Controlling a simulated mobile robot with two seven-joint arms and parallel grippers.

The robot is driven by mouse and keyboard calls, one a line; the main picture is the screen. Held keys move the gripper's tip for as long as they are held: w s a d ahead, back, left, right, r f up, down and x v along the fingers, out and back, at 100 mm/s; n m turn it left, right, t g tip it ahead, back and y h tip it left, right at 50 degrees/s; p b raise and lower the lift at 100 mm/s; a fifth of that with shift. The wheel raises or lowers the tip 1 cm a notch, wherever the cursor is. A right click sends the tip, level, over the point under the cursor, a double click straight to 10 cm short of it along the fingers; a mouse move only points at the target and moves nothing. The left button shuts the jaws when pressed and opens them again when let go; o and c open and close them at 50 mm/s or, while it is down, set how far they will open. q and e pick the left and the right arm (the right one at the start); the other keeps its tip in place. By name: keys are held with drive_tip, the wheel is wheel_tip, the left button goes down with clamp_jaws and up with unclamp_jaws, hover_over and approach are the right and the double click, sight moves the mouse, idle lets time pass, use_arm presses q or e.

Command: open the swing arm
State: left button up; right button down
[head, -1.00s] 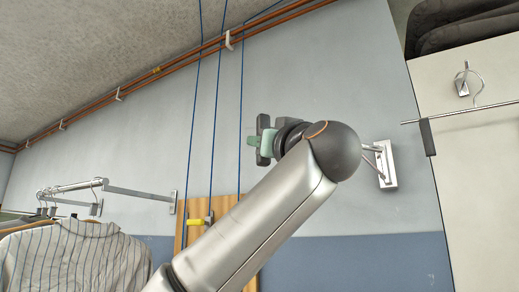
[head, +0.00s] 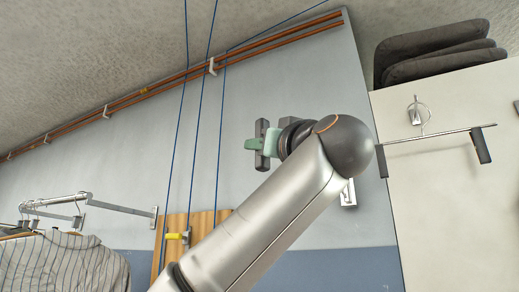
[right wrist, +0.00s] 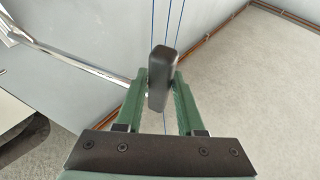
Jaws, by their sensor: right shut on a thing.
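In the right wrist view, my right gripper (right wrist: 160,92) is shut on a dark grip (right wrist: 158,75), with a green finger on each side. A silver bar (right wrist: 80,60), seemingly the swing arm, runs from the upper left towards this grip. In the head view, my right gripper (head: 263,143) is in front of the wall, with the dark grip (head: 259,158) upright in its fingers. A silver wall bracket (head: 348,195) shows just past my arm, which hides most of the bar. My left gripper is not in view.
A striped shirt (head: 62,262) hangs from a rail (head: 115,207) at the left. Blue cords (head: 195,130) hang before the wall, by a yellow handle (head: 174,236). A bar with dark ends (head: 430,136) and dark cushions (head: 440,55) are at the right.

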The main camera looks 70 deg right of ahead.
drive_tip(key=shift+s, duration=0.1)
drive_tip(key=c, duration=0.6)
unclamp_jaws()
drive_tip(key=shift+c, duration=0.2)
